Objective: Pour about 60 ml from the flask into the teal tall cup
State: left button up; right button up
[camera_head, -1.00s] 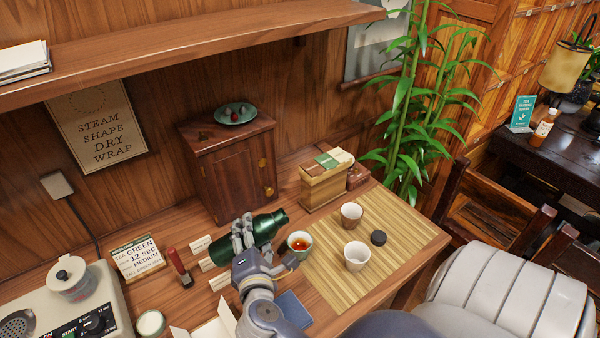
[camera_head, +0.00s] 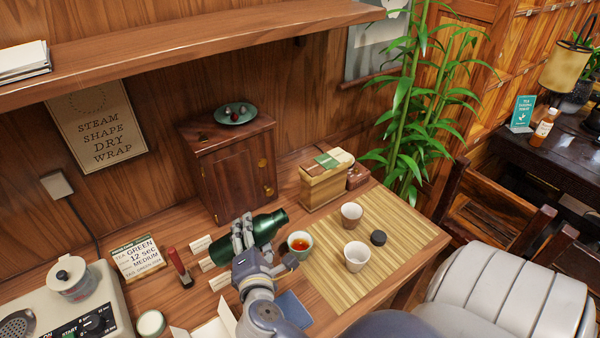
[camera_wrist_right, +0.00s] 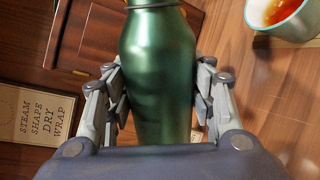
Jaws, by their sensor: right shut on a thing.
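The flask (camera_head: 266,226) is dark green and shiny. It is tilted well over, its neck toward the right, near the teal tall cup. My right gripper (camera_head: 243,238) is shut on it; in the right wrist view the flask (camera_wrist_right: 160,75) sits between the fingers of my right gripper (camera_wrist_right: 160,100). The teal tall cup (camera_head: 300,249) stands upright just right of the flask and holds reddish-amber liquid. The cup also shows at the top right of the right wrist view (camera_wrist_right: 290,28). No stream of liquid can be made out. My left gripper is not in view.
A bamboo mat (camera_head: 402,225) bears two pale cups (camera_head: 351,215) (camera_head: 356,257) and a dark round lid (camera_head: 378,238). A wooden cabinet (camera_head: 235,170) stands behind the flask. Small cards (camera_head: 220,281) and a red-handled tool (camera_head: 179,266) lie to the left.

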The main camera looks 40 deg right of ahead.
jog(key=shift+s+d+f+n+b, duration=0.1)
jog(key=shift+d+f+n+b, duration=0.2)
jog(key=shift+n, duration=0.4)
jog(key=shift+s+d+f+n+h+b, duration=0.15)
jog(key=shift+d+f+n+h+b, duration=0.05)
jog(key=shift+f+n+h+b, duration=0.2)
jog(key=shift+s+d+f+n+h+b, duration=0.1)
jog(key=shift+d+f+n+h+b, duration=0.1)
jog(key=shift+f+n+b, duration=0.25)
jog(key=shift+d+f+n+h, duration=0.15)
jog(key=shift+n+h, duration=0.15)
jog(key=shift+n, duration=0.35)
jog(key=r+n, duration=0.1)
jog(key=r+n+p, duration=0.1)
jog(key=r, duration=0.1)
jog(key=shift+w+a+r+n+h+p, duration=0.1)
jog(key=shift+w+a+n+h+p, duration=0.05)
jog(key=shift+a+n+h+p, duration=0.2)
jog(key=shift+f+n+h+b, duration=0.25)
jog(key=shift+f+n+b, duration=0.1)
jog(key=shift+n+b, duration=0.2)
jog(key=shift+r+n+t+p, duration=0.45)
jog(key=shift+r+n, duration=0.25)
jog(key=shift+n, duration=0.6)
